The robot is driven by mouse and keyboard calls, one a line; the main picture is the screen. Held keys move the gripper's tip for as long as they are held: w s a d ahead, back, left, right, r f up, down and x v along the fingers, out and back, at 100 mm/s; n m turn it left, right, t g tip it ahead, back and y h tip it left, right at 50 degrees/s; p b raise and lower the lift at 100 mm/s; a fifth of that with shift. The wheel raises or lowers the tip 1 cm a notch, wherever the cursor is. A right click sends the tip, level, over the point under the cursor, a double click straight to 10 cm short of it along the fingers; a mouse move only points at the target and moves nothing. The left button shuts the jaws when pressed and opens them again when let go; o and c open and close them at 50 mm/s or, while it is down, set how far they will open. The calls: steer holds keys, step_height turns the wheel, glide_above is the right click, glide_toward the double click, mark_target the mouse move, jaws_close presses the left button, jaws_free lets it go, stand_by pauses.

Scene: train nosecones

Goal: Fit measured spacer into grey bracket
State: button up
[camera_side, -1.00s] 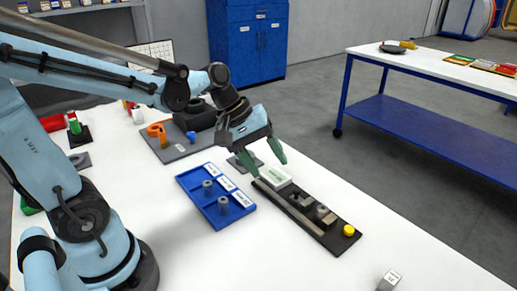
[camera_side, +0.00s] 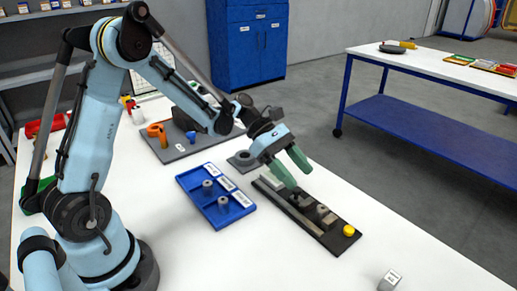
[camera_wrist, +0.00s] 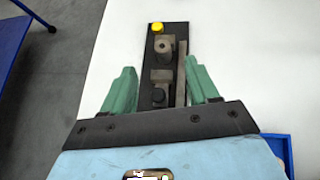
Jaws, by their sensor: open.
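The grey bracket (camera_wrist: 160,77) sits on a long black base (camera_side: 333,240) and shows in the wrist view as a grey block with a dark knob in front. A grey round spacer-like piece (camera_side: 322,209) stands on the same base, between the bracket and a yellow button (camera_side: 348,230); it also shows in the wrist view (camera_wrist: 166,45). I cannot tell whether it touches the bracket. My gripper (camera_side: 299,178) is open and empty above the base. In the wrist view its green fingers (camera_wrist: 163,72) lie on either side of the bracket area.
A blue tray (camera_side: 232,215) with white labels holds two grey spacers (camera_side: 223,202) left of the base. A grey board with an orange part (camera_side: 157,131) lies behind. A small labelled block (camera_side: 389,280) is at the front. The white table's right side is clear.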

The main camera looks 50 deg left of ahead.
mark_target(323, 208)
steer(key=x, duration=0.8)
steer(key=shift+s+f, duration=0.15)
steer(key=shift+f, duration=0.15)
jaws_close()
steer(key=shift+r, duration=0.15)
